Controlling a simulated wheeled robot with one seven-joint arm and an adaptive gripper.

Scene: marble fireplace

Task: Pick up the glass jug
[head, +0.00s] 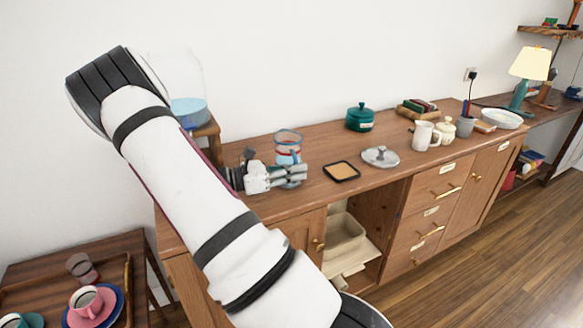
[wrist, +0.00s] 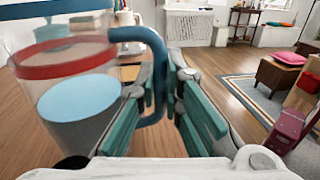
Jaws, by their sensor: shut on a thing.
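The glass jug (head: 288,147) is clear with a blue rim and a red band, above the left part of the wooden sideboard. My gripper (head: 292,178) is in front of its lower part in the head view and hides some of it. In the wrist view the jug (wrist: 75,85) fills the left side, with light blue inside low down. Its blue handle (wrist: 158,60) passes between the green finger pads of my gripper (wrist: 178,95), which is shut on it. The jug looks roughly upright. I cannot tell whether its base touches the sideboard.
A black-edged square coaster (head: 341,171), a glass lid (head: 380,156) and a teal pot (head: 360,117) stand to the right on the sideboard (head: 320,140). Farther right is a white pitcher (head: 422,135). A clear vessel with blue liquid (head: 189,110) stands behind my arm at left.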

